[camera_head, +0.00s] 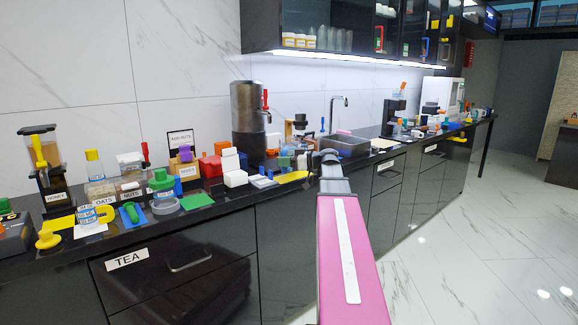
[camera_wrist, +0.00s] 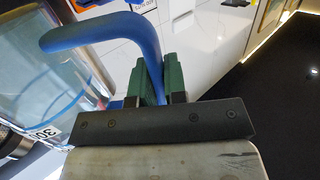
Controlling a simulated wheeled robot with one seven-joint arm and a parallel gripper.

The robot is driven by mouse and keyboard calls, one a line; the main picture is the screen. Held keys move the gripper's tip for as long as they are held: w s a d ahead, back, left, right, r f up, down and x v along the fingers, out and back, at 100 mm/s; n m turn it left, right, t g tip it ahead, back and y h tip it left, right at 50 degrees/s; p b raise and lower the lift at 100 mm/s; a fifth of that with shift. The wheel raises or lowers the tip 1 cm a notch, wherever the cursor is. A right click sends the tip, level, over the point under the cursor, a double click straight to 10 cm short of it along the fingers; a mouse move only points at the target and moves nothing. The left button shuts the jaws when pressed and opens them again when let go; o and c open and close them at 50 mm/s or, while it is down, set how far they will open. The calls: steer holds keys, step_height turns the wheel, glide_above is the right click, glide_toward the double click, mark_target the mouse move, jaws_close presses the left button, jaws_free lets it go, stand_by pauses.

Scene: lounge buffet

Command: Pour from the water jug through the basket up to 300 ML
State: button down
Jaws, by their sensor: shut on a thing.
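My gripper (camera_wrist: 157,82), with green finger pads, is shut on a thick blue handle (camera_wrist: 105,27) in the wrist view. The handle bends over to the left, towards a clear-walled vessel (camera_wrist: 35,60), which I take for the water jug. A white label (camera_wrist: 45,132) with a partly cut-off "30" shows low at the left; I cannot tell which vessel bears it. An orange piece is cut off at the top edge, and I cannot tell whether it is the basket. In the head view my pink arm reaches to the counter near the sink and hides what is behind it; the held jug is not clear there.
The sink (camera_head: 346,146) and tap (camera_head: 340,103) are just beyond my arm. A steel urn (camera_head: 248,115) stands left of it. Jars, boxes and lids crowd the black counter on the left. A wall cabinet (camera_head: 320,25) hangs above. The floor (camera_head: 480,225) at the right is clear.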

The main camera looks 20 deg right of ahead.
mark_target(283, 151)
steer(key=shift+r, duration=1.95)
steer(key=shift+d, duration=0.1)
steer(key=d, duration=1.3)
steer(key=shift+d, duration=0.4)
stand_by(0.4)
